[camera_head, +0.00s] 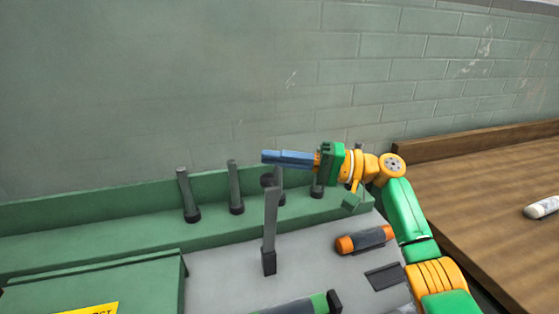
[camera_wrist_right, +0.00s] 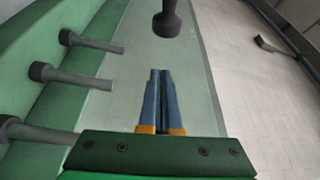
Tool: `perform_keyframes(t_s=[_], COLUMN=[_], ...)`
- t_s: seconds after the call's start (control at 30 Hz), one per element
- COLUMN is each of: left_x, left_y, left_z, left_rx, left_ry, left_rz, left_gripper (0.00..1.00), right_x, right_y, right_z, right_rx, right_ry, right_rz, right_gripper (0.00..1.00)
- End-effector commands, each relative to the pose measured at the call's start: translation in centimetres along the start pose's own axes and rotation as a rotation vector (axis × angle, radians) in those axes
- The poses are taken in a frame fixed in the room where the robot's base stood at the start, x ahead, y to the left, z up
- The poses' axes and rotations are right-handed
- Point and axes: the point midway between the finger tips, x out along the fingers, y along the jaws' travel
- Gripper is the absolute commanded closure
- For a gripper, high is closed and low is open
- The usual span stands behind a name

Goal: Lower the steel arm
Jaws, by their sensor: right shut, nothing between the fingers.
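A grey steel arm (camera_head: 269,230) stands upright on the grey panel of the green machine, in the middle of the head view. My right gripper (camera_head: 264,157) has blue fingers, shut and empty. In the head view they point left, just above the top of the steel arm; I cannot tell whether they touch it. In the right wrist view the shut fingers (camera_wrist_right: 160,72) point at a dark rounded end of a grey rod (camera_wrist_right: 167,22), with a gap in the picture; I cannot tell which rod it is. My left gripper is not in view.
Several grey posts with dark bases, such as the far left post (camera_head: 187,195), line the machine's green ledge (camera_head: 100,225). An orange-ended cylinder (camera_head: 365,239) lies on the panel. A wooden table (camera_head: 480,185) is at right, with a white roll (camera_head: 542,207).

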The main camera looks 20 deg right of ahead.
Motion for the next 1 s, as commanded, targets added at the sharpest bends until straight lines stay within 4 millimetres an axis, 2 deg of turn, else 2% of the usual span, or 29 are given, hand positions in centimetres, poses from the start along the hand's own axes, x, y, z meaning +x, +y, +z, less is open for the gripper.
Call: perform_keyframes(t_s=[0.03, 0.2, 0.4, 0.77, 1.0], left_x=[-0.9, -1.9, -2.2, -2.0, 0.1], left_y=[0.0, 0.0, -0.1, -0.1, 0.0], left_z=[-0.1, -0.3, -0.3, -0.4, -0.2], left_rx=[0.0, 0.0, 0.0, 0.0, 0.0], left_ry=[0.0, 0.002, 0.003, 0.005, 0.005], left_rz=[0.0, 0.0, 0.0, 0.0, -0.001], left_gripper=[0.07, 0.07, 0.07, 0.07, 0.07], right_x=[0.5, -0.5, -0.9, -1.0, -1.3], right_y=[-0.4, -0.2, 0.0, 0.1, 0.6], right_z=[0.2, 2.5, 3.7, 3.8, 4.5], right_rx=[0.001, 0.0, 0.001, -0.002, -0.06], right_ry=[-0.001, 0.0, 0.0, 0.0, -0.001], right_rz=[0.002, 0.004, 0.001, 0.0, -0.025], right_gripper=[1.0, 1.0, 1.0, 1.0, 1.0])
